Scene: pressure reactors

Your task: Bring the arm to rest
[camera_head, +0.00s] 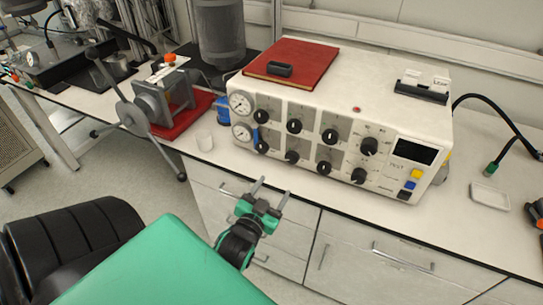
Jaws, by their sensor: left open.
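My left arm comes in from the lower left, with a green link and black joints. Its left gripper (271,194) has two grey fingers spread apart with nothing between them. It is in front of the bench's drawers, below and in front of the white control unit (338,87). It appears apart from the bench edge and the unit. My right gripper does not show.
The unit has dials, knobs and a red book (306,58) on top. A lever press (150,104) stands on a red base to the left. A white dish (490,196) lies at right.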

